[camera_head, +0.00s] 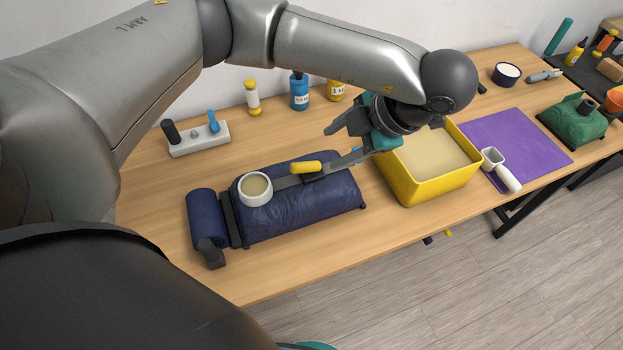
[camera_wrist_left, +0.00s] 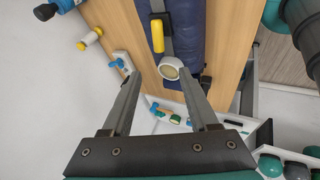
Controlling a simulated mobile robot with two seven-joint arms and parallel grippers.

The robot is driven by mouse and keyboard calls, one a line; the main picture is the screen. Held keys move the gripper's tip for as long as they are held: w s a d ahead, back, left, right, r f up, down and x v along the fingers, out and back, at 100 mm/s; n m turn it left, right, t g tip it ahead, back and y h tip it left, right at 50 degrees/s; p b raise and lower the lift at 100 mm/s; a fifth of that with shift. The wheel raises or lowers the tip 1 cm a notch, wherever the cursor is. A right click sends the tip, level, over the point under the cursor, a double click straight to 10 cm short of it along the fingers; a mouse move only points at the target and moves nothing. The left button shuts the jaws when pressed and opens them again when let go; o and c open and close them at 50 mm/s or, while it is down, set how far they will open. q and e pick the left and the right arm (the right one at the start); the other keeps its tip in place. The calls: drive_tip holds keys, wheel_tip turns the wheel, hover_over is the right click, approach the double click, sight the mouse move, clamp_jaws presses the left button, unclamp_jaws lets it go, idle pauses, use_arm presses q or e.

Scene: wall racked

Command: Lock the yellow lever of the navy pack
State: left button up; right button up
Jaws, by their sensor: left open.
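The navy pack (camera_head: 335,205) lies on the wooden table, a dark strap running along its top. Its yellow lever (camera_head: 305,167) lies roughly along the strap; whether it is locked I cannot tell. A white round cup (camera_head: 255,190) with beige content rests on the pack, left of the lever. My left gripper (camera_head: 320,153) is open and empty, its fingers above and behind the lever. In the left wrist view, the lever (camera_wrist_left: 157,36) and the cup (camera_wrist_left: 170,68) show beyond the open fingers (camera_wrist_left: 160,74). My right gripper is not in view.
A yellow bin (camera_head: 435,188) with beige content stands right of the pack. A white block (camera_head: 198,140) with black and blue handles and several bottles stand behind. A purple mat (camera_head: 530,135), a white scoop (camera_head: 505,177) and a green bag (camera_head: 572,122) lie further right.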

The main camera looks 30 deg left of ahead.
sight(298, 167)
use_arm(q)
drive_tip(key=b+x, duration=0.4)
drive_tip(key=x, duration=1)
drive_tip(key=shift+s, duration=0.1)
drive_tip(key=shift+a+f+b, duration=0.45)
drive_tip(key=shift+f+b, duration=0.05)
drive_tip(key=shift+b, duration=0.05)
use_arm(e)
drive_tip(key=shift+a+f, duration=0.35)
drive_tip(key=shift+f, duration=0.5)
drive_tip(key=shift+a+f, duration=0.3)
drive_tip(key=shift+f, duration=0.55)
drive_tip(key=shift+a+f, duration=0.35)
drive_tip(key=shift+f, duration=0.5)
use_arm(q)
clamp_jaws()
